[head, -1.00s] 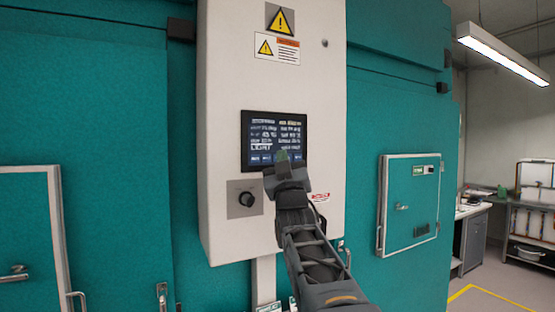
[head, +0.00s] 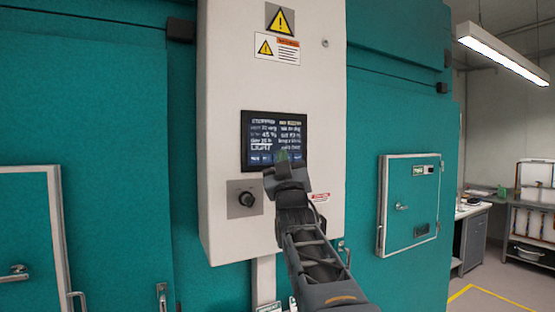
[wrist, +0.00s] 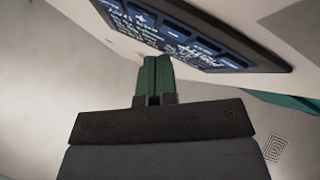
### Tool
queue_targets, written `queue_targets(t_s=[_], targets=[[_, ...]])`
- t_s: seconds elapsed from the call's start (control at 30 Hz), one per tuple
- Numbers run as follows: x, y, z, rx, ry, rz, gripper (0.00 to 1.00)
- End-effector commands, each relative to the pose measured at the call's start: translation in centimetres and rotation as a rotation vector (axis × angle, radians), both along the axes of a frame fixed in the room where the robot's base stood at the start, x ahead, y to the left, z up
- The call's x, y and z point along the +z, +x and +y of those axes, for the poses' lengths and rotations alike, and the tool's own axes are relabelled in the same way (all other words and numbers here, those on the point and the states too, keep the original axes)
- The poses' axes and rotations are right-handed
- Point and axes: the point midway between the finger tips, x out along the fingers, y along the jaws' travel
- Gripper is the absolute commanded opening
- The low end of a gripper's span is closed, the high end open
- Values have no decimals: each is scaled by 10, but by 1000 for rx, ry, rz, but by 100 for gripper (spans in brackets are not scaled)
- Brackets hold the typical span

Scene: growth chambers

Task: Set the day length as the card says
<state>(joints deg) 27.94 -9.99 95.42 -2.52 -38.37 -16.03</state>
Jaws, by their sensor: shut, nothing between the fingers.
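A dark display screen (head: 274,138) with lines of pale text is set in the white control cabinet (head: 225,100). Most of its text is too small to read; a line like "LIGHT" shows at the lower left. A black knob (head: 246,199) on a grey plate sits below and left of the screen. My gripper (head: 283,156) is at the screen's lower edge, its green fingers shut and empty. In the wrist view the fingers (wrist: 153,62) point at the screen (wrist: 200,35); I cannot tell whether they touch it. I cannot make out a card.
Teal chamber walls (head: 100,110) stand on both sides of the cabinet. A small chamber door (head: 410,205) with a handle is at the right, and another door (head: 30,235) at the left. A bench (head: 470,210) and shelf (head: 533,215) stand far right, with open floor before them.

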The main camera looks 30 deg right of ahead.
Motion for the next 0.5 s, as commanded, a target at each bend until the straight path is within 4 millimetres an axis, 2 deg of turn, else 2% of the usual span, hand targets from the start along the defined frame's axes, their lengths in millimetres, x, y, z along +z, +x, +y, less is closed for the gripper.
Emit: queue_targets(t_s=[0.5], targets=[[-1,8,-1,-1,0,1,0]])
